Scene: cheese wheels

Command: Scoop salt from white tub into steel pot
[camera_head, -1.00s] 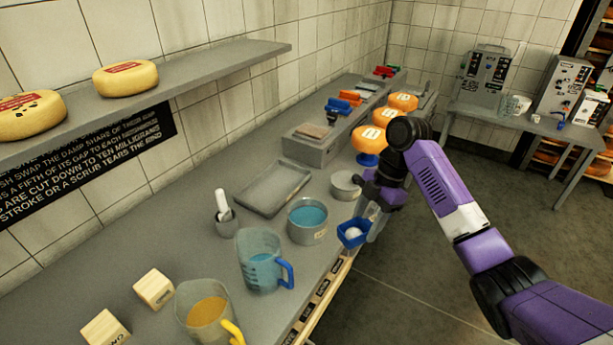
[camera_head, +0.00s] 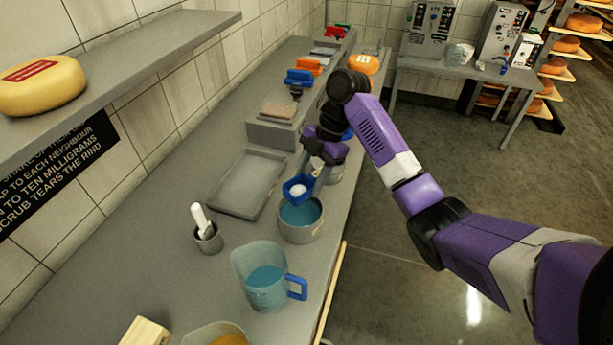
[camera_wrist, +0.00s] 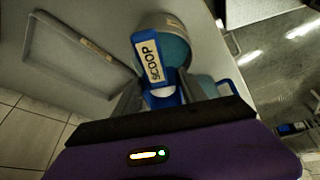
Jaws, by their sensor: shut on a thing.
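My gripper (camera_head: 316,165) is shut on the blue scoop (camera_head: 289,192), which holds a white heap of salt (camera_head: 299,190). The scoop is above the far side of the steel pot (camera_head: 300,236), which has blue liquid in it. In the wrist view the scoop's label (camera_wrist: 153,60) faces the camera, with the pot (camera_wrist: 160,20) behind and below it. A pale round tub (camera_head: 336,174), likely the white tub, stands beyond the pot and is mostly hidden by my gripper.
A blue-filled jug (camera_head: 263,262) stands nearer than the pot, close to the counter's front edge. A grey tray (camera_head: 237,205) and a mortar with a white pestle (camera_head: 208,238) are to the left. A grey block-like stand (camera_head: 270,133) is behind the tray.

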